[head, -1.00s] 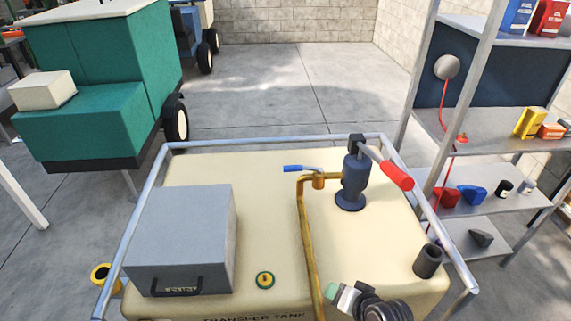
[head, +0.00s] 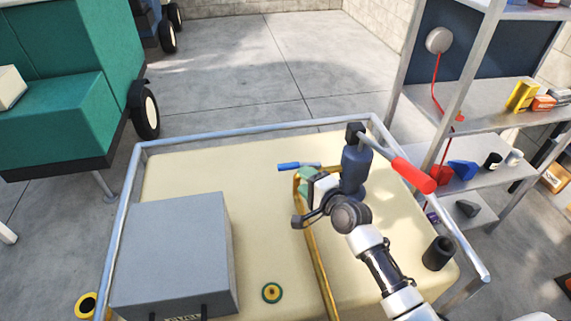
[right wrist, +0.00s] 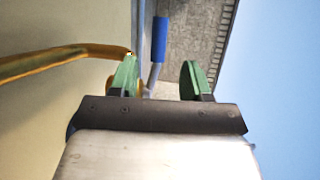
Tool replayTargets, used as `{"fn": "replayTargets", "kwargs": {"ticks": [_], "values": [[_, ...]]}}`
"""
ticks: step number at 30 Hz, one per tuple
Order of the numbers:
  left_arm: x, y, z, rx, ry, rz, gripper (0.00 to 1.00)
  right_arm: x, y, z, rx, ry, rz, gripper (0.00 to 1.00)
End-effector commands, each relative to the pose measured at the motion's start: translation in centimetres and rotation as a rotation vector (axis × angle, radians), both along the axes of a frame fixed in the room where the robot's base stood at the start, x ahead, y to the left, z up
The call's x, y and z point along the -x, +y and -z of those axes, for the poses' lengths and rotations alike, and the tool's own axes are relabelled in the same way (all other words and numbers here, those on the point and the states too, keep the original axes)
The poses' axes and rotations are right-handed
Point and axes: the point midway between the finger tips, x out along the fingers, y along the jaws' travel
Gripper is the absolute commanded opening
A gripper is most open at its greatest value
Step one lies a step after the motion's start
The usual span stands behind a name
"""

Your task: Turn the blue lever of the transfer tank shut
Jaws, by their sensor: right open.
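The blue lever (head: 289,167) sticks out to the left from the brass pipe (head: 318,255) on top of the cream transfer tank (head: 200,170). In the right wrist view the blue lever (right wrist: 160,39) shows beyond the fingers, between their tips in the picture, with its grey stem running down behind the left finger. My right gripper (right wrist: 158,78) is open with green fingers and nothing held. In the head view my right gripper (head: 306,180) is over the pipe's top, just right of the lever, and hides the valve body. My left gripper is not in view.
A dark blue pump (head: 355,170) with a red handle (head: 413,175) stands close right of my right gripper. A grey box (head: 170,250) sits on the tank's left. A metal rail (head: 250,130) rings the tank. Shelves (head: 480,120) stand at the right.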

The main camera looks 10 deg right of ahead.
Motion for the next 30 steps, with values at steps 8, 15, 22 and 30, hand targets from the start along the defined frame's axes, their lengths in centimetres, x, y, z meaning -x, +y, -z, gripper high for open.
{"fn": "replayTargets", "kwargs": {"ticks": [8, 15, 22, 30], "values": [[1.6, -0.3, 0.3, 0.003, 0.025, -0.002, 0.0, -4.7, 2.0, 0.8, 0.002, -0.002, -0.001, 0.48], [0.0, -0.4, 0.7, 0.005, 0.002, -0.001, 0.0, -7.1, 3.0, 1.4, 0.002, -0.002, -0.001, 0.48], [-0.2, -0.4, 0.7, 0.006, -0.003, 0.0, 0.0, -7.7, 3.2, 1.4, 0.003, -0.001, -0.001, 0.48], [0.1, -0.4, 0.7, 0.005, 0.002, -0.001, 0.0, -7.7, 3.2, 1.5, 0.003, -0.001, -0.001, 0.34]]}}
